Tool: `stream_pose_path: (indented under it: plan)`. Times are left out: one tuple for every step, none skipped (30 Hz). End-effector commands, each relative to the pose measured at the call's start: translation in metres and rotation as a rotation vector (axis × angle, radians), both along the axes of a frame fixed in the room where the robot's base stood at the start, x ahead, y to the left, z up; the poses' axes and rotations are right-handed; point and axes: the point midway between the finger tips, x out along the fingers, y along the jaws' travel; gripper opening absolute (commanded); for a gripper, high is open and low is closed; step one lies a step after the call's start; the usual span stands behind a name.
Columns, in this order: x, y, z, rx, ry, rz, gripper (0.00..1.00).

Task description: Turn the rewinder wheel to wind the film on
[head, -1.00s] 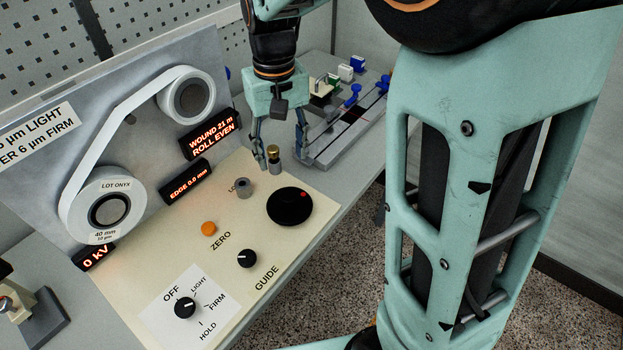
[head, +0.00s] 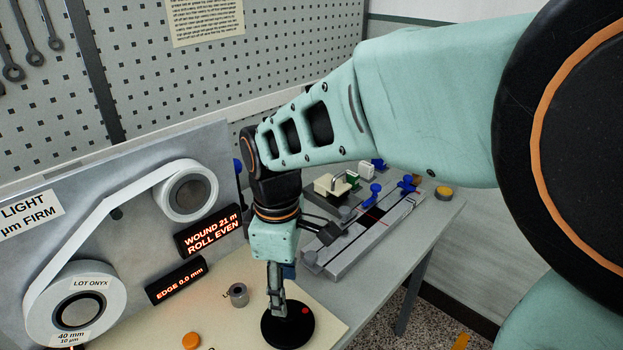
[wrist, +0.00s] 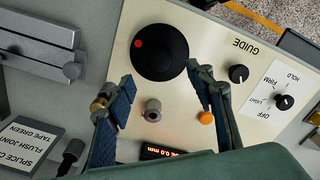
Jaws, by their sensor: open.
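The rewinder wheel (head: 288,330) is a flat black disc with a red dot on the cream panel. It also shows in the wrist view (wrist: 159,52), red dot at left. My gripper (head: 277,306) points down over the wheel in the head view. In the wrist view its open fingers (wrist: 160,78) straddle the wheel's lower part in the picture, with nothing between them; contact cannot be told. White film runs between the upper roll (head: 187,191) and the lower LOT ONYX roll (head: 76,311). The display (head: 211,232) reads WOUND 21 m, ROLL EVEN.
A grey post (head: 237,294) and an orange ZERO button (head: 190,340) sit beside the wheel. A brass knob (wrist: 98,105) is partly behind one finger. The GUIDE knob (wrist: 238,74) and mode knob (wrist: 284,102) stand apart. A grey splicing rail (head: 365,236) lies beyond.

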Motion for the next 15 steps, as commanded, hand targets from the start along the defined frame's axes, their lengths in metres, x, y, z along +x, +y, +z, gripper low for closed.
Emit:
stream_pose_path:
  plan:
    - [-0.001,-0.001,-0.012,-0.003,0.004,0.000,0.49]
    - [-0.001,-0.001,-0.018,-0.003,0.004,0.000,0.49]
    - [-0.001,-0.001,-0.026,-0.003,0.004,-0.001,0.49]
    - [-0.001,-0.001,-0.031,-0.003,0.004,-0.001,0.49]
    - [-0.001,-0.001,-0.037,-0.003,0.004,-0.002,0.49]
    - [-0.001,0.000,-0.043,-0.002,0.003,-0.002,0.49]
    - [-0.001,-0.001,-0.048,-0.003,0.003,-0.002,0.49]
    - [-0.001,-0.001,-0.052,-0.002,0.003,-0.002,0.49]
    - [-0.001,0.000,-0.056,-0.002,0.003,-0.002,0.49]
    - [-0.001,0.000,-0.060,-0.002,0.003,-0.002,0.49]
    - [0.000,0.000,-0.062,-0.001,0.002,-0.002,0.49]
    - [0.000,0.000,-0.065,-0.001,0.001,-0.002,0.49]
    - [0.000,0.000,-0.066,-0.001,0.001,-0.002,0.49]
    - [0.000,0.000,-0.068,-0.001,0.001,-0.003,0.49]
    - [0.000,0.000,-0.069,0.000,0.000,-0.003,0.49]
